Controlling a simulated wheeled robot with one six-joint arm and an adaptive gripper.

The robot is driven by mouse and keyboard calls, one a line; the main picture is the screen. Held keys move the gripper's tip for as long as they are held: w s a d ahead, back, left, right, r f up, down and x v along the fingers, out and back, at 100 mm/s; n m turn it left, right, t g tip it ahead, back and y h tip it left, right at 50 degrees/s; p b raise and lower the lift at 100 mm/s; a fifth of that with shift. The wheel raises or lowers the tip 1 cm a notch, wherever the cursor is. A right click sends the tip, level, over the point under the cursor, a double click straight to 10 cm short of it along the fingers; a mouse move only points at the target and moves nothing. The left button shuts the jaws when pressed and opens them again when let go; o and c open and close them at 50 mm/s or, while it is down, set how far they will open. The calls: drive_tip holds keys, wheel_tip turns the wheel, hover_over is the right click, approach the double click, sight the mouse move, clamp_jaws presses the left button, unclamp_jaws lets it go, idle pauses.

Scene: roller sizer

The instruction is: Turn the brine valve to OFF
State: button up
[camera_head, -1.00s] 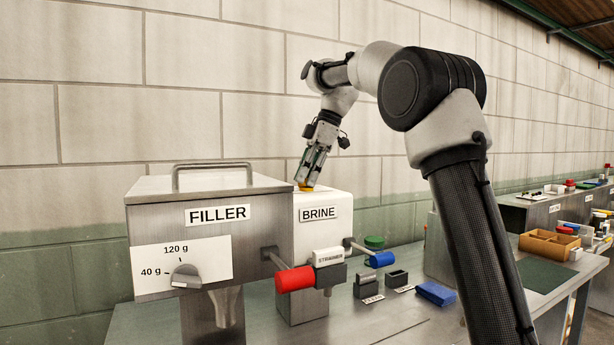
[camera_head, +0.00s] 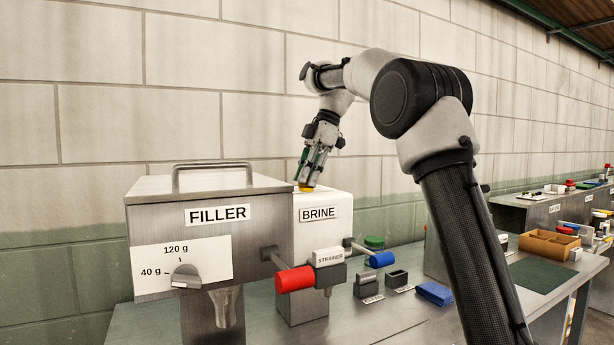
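The white brine unit (camera_head: 330,228) with a BRINE label (camera_head: 318,213) stands right of the steel filler. A lever with a blue grip (camera_head: 381,259) sticks out from the brine unit's right side.
The steel filler (camera_head: 150,225) with a top handle and a dial (camera_head: 186,276) is at left, with a red-gripped lever (camera_head: 295,279) at its right. A wooden tray (camera_head: 548,244) is at right.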

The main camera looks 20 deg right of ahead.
drive_tip(key=shift+o, duration=1.2)
drive_tip(key=v, duration=0.7)
drive_tip(key=shift+r, duration=0.2)
drive_tip(key=shift+d, duration=0.15)
